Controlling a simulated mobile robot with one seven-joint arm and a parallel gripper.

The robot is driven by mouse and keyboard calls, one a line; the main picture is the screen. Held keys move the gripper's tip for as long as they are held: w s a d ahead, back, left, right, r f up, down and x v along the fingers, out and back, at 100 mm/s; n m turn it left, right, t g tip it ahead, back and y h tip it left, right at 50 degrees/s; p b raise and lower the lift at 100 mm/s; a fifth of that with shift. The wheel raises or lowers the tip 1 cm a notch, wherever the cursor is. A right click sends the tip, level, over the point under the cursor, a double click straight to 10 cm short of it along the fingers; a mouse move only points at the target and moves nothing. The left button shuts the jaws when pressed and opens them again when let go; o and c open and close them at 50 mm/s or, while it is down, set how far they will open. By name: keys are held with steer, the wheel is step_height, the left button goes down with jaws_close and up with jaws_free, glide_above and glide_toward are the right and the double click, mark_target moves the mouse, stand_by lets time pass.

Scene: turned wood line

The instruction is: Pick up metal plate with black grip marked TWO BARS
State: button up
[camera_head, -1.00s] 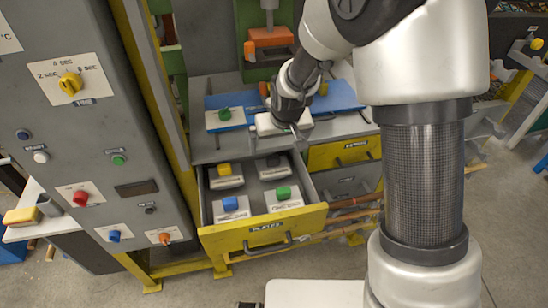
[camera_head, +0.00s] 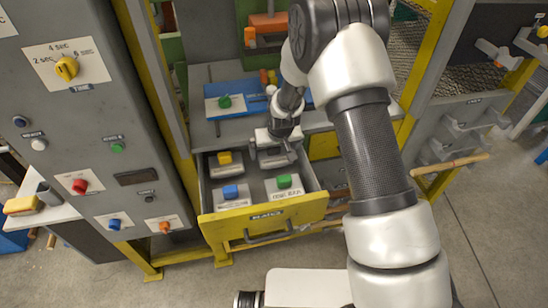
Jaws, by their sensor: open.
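The open yellow-fronted drawer (camera_head: 262,221) holds several metal plates, each with a coloured grip. The back right plate (camera_head: 277,162) sits under my gripper and shows only in part. Its grip is hidden behind the gripper, and I cannot read its label. My gripper (camera_head: 273,156) is open and points down into the drawer over this plate, with a finger at each side. I cannot tell whether the fingers touch it.
Beside it in the drawer are plates with a yellow grip (camera_head: 224,158), a blue grip (camera_head: 230,192) and a green grip (camera_head: 284,181). Another green-grip plate (camera_head: 224,102) lies on the blue board above. A grey control cabinet (camera_head: 112,92) stands close on the left.

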steer(key=shift+w+f, duration=0.15)
steer(key=shift+f, duration=0.15)
steer(key=c, duration=1.5)
steer(key=shift+r, duration=0.1)
steer(key=shift+c, duration=0.2)
steer(key=shift+a, duration=0.1)
steer(key=shift+s+a+r, duration=0.15)
steer(key=shift+s+r, duration=0.05)
steer(key=shift+r, duration=0.15)
steer(key=s+a+r, duration=0.6)
steer(key=s+r, duration=0.1)
steer(key=s, duration=0.4)
steer(key=shift+s+a+r+p, duration=0.25)
steer(key=shift+a+p, duration=0.05)
steer(key=shift+a, duration=0.05)
